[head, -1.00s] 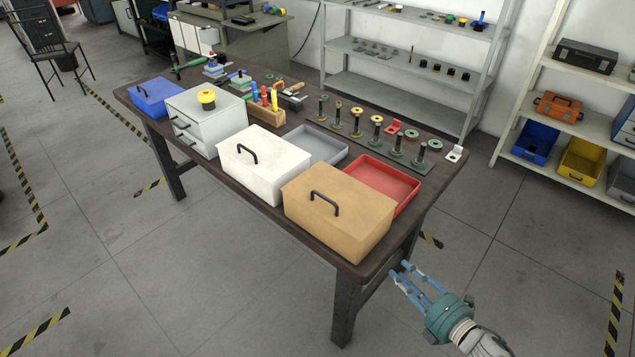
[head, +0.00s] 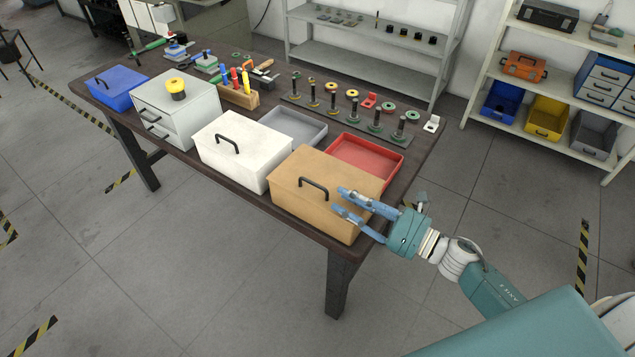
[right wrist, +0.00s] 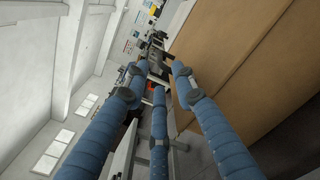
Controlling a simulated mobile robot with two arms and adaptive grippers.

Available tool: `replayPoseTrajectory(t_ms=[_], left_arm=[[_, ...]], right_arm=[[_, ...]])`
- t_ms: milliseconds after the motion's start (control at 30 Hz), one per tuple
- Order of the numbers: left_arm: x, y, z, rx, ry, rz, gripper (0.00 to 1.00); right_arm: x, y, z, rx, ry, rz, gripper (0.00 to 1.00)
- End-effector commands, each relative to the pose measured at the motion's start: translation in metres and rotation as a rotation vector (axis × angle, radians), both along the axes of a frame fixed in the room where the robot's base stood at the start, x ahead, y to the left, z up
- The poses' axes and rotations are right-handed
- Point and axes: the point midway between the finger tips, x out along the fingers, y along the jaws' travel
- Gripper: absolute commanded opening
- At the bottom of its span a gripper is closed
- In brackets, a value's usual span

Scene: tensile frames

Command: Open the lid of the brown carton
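The brown carton (head: 310,210) stands on the front right corner of the dark table, lid shut, with a black handle (head: 314,187) on top. In the head view my right gripper (head: 341,201) comes in from the right. Its blue fingers are spread, pointing left across the carton's right end, close to the handle. The fingers look apart and empty. In the right wrist view the open fingers (right wrist: 160,72) have the brown carton (right wrist: 235,65) close on their right side. I cannot tell whether they touch it. My left gripper is not in view.
A white carton (head: 240,150) stands left of the brown one, and a red tray (head: 365,160) lies behind it. Farther off are a grey tray (head: 295,127), a drawer box (head: 180,115) and a row of posts. Open floor lies before the table.

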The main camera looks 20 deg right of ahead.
Motion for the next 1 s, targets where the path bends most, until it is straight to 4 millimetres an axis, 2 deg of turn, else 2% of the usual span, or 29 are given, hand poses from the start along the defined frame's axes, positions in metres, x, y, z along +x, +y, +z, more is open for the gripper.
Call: replayPoseTrajectory(t_ms=[33, 200, 400, 800, 833, 967, 1000], left_arm=[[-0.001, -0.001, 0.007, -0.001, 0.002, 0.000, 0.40], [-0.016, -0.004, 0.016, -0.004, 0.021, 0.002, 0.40], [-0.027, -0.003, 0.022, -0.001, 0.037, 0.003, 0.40], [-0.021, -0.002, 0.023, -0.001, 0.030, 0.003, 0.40], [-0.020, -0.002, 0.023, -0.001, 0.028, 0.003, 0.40], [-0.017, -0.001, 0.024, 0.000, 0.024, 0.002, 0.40], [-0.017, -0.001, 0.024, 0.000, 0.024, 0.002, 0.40]], right_arm=[[0.010, 0.006, 0.005, 0.003, -0.004, -0.001, 0.26], [0.036, 0.027, 0.005, 0.004, -0.002, -0.001, 0.26], [0.057, 0.042, 0.003, 0.003, 0.000, -0.001, 0.26], [0.063, 0.049, 0.000, 0.002, 0.001, 0.000, 0.26], [0.063, 0.048, 0.000, 0.002, 0.001, 0.000, 0.24], [0.063, 0.048, 0.000, 0.002, 0.001, 0.000, 0.00], [0.063, 0.048, 0.000, 0.002, 0.001, 0.000, 0.00]])
